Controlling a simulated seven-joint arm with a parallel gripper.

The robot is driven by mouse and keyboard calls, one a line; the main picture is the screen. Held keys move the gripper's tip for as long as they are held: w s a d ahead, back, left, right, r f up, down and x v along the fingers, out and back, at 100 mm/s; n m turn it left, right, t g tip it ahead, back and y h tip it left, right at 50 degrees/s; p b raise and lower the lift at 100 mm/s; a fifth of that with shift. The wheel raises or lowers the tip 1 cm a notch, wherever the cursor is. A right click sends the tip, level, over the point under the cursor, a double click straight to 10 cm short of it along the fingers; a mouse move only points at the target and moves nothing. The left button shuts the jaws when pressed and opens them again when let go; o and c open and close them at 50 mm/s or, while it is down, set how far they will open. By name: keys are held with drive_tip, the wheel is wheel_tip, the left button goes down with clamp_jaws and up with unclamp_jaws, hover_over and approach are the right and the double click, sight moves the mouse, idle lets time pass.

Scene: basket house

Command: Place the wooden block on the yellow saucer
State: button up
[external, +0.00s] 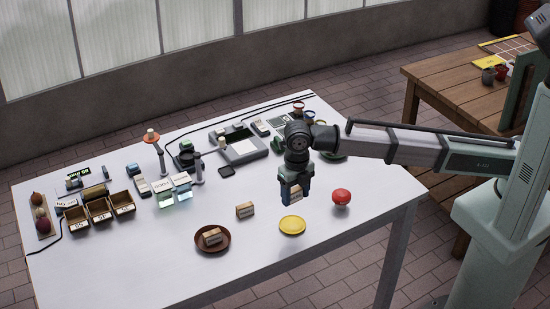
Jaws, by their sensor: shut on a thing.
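My gripper (295,198) points down and is shut on a small wooden block (296,192), which shows between the fingers. It is held above the white table, just above the yellow saucer (292,226) in the picture. The saucer is round and looks empty. I cannot tell the exact height of the block or whether it is directly over the saucer. Another wooden block (244,210) lies on the table to the left. A further block (212,236) sits in a brown saucer (200,247) near the front edge.
A red ball-like thing (341,197) stands right of the yellow saucer. Small open bins (100,211), a tray with vegetables (41,216), glassy blocks (175,191) and a grey scale-like device (242,148) stand farther back and left. The front middle of the white table (160,265) is bare.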

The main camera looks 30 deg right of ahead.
sight(294, 226)
drive_tip(key=shift+m, duration=0.4)
drive_tip(key=shift+f, duration=5)
drive_tip(key=shift+f, duration=0.15)
drive_tip(key=o, duration=1)
wheel_tip(294, 226, up, 12)
drive_tip(key=shift+r, duration=0.2)
